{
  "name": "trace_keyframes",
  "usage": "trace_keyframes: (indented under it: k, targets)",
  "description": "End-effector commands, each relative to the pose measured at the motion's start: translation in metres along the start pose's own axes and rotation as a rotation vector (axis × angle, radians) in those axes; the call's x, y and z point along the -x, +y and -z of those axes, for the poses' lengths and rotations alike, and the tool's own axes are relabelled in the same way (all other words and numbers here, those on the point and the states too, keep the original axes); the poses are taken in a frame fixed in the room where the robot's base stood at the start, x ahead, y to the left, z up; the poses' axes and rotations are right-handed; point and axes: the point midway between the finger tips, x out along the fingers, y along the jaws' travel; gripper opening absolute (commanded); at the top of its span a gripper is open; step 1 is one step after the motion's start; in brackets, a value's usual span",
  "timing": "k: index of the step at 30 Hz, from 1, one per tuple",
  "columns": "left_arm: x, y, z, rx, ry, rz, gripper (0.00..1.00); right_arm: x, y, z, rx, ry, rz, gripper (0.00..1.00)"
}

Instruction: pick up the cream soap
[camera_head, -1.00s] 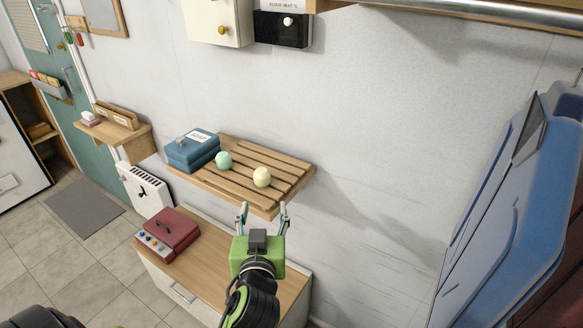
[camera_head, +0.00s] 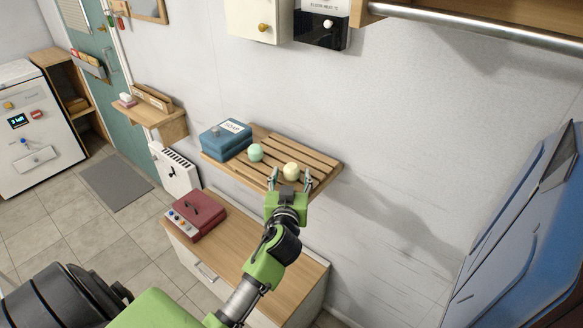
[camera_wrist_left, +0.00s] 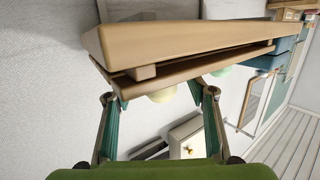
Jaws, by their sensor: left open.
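The cream soap (camera_head: 291,171) is a pale round ball on the slatted wooden shelf (camera_head: 325,162), near its front edge. The mint green soap (camera_head: 255,152) lies to its left. My left gripper (camera_head: 290,181) is open and empty at the shelf's front edge, its fingertips reaching toward both sides of the cream soap. In the left wrist view the cream soap (camera_wrist_left: 163,95) shows between the open fingers, partly hidden by the shelf (camera_wrist_left: 170,38). I cannot tell whether the fingers touch it. My right gripper is not in view.
A blue soap box (camera_head: 225,140) stands at the shelf's left end. Below, a red box (camera_head: 196,216) sits on a wooden-topped cabinet (camera_head: 290,280). A metal rail (camera_head: 470,30) runs above, and a large blue object (camera_head: 530,235) stands at the right.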

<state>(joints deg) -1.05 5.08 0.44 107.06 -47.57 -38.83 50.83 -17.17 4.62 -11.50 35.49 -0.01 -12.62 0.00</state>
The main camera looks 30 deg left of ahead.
Motion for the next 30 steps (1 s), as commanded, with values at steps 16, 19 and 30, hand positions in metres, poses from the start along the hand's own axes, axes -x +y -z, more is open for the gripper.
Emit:
trace_keyframes:
  k: [16,19,30]
  targets:
    - [-0.0153,0.0001,-0.0009,0.0,0.0,0.0,0.22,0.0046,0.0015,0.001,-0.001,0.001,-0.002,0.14]
    - [-0.0152,0.0001,-0.001,0.0,0.0,0.0,0.08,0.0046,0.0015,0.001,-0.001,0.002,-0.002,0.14]
    - [-0.0148,0.0003,0.0025,0.001,0.001,0.0,0.08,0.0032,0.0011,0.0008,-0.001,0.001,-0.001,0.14]
